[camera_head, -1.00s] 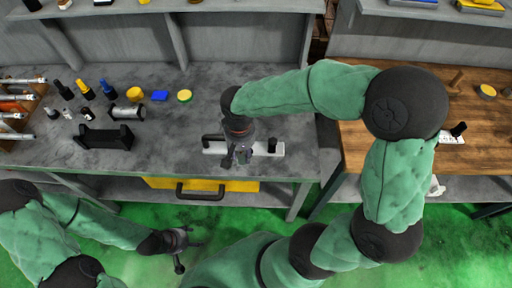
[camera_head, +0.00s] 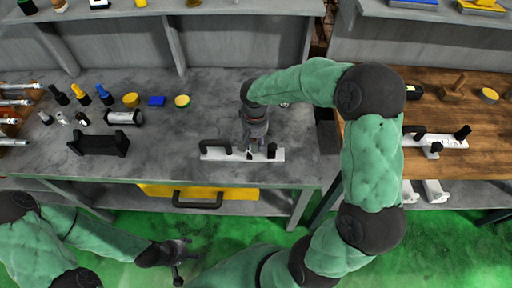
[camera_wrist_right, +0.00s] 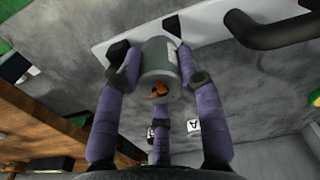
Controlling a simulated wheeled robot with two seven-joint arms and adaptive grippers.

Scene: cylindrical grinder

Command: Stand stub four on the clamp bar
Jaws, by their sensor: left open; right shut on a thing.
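The clamp bar (camera_head: 228,155) is a white strip on the grey bench, with a black handle at its left and a black block (camera_head: 271,151) near its right end. My right gripper (camera_head: 250,149) is over the bar between them. In the right wrist view its fingers are shut on a grey cylindrical stub (camera_wrist_right: 158,62) with an orange mark on its near end; no number is readable. The stub's far end is at the white bar (camera_wrist_right: 203,22); I cannot tell whether it touches. My left gripper (camera_head: 178,258) is open and empty in front of the bench, over the green floor.
A similar white bar (camera_head: 455,142) lies on the wooden table. The bench behind the clamp bar is mostly clear.

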